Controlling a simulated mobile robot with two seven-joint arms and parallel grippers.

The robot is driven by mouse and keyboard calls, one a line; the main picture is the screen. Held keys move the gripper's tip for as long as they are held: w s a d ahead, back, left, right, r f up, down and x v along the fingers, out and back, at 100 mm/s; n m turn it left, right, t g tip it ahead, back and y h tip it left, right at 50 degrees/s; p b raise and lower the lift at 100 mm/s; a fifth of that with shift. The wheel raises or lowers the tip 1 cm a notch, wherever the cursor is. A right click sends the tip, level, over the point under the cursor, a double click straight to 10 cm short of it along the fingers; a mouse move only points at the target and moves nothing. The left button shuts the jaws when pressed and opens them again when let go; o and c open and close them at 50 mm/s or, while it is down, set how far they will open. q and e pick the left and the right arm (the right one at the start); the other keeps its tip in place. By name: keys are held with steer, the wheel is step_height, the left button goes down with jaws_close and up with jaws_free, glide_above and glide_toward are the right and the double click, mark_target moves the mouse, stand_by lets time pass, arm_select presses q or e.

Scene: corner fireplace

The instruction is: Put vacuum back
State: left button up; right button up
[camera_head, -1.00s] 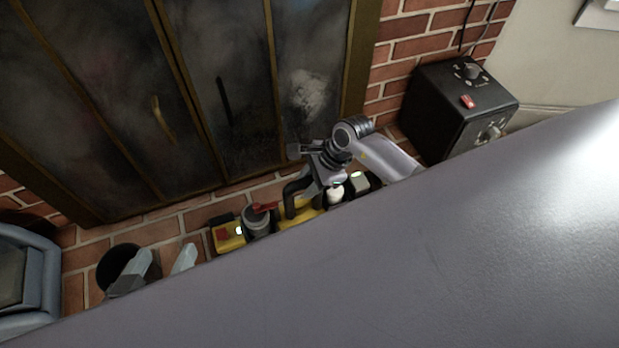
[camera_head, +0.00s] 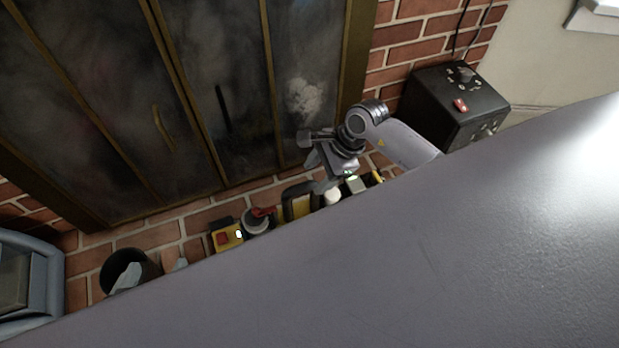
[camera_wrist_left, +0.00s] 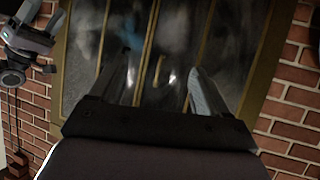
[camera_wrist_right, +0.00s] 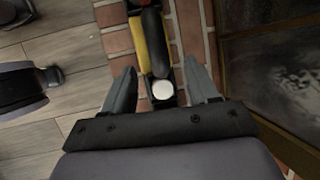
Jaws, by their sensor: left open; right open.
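The vacuum, yellow and black, lies on the brick hearth in front of the fireplace doors; its yellow body (camera_head: 228,237) shows above the large grey surface that hides its lower side. In the right wrist view its yellow and black length (camera_wrist_right: 150,45) runs down to a white round part between my fingers. My right gripper (camera_head: 320,175) is open over the vacuum's right end, and I cannot tell whether it touches; it also shows in the right wrist view (camera_wrist_right: 162,85).
The glass fireplace doors (camera_head: 225,100) stand behind the hearth. A black box with knobs (camera_head: 455,105) is at the right by the brick wall. A black round container (camera_head: 120,262) and a blue-grey framed object (camera_head: 45,285) are at the lower left. Wooden floor (camera_wrist_right: 60,110) lies beside the hearth.

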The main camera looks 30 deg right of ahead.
steer(key=p+v, duration=0.1)
steer(key=v, duration=0.4)
steer(key=s+a+r+m+t+y, duration=0.1)
steer(key=s+a+r+m+y, duration=0.1)
steer(key=a+r+y, duration=0.3)
steer(key=s+a+r+m+t+y, duration=0.1)
steer(key=a+m+y, duration=0.2)
steer(key=a, duration=0.4)
step_height(320, 180, up, 9)
steer(key=a+m+t+y, duration=0.25)
steer(key=m+t, duration=0.55)
steer(key=m, duration=0.6)
steer(key=d+f+m+t+h, duration=0.2)
steer(key=d+m+t+h, duration=0.45)
steer(key=m, duration=1.25)
arm_select(q)
steer(key=shift+s+a+r, duration=0.15)
steer(key=shift+a, duration=0.35)
arm_select(e)
steer(key=s+f+m+g+h, duration=0.4)
steer(key=s+f+m+g, duration=0.3)
steer(key=f+m, duration=0.2)
steer(key=m, duration=0.2)
steer(key=shift+s+m, duration=0.4)
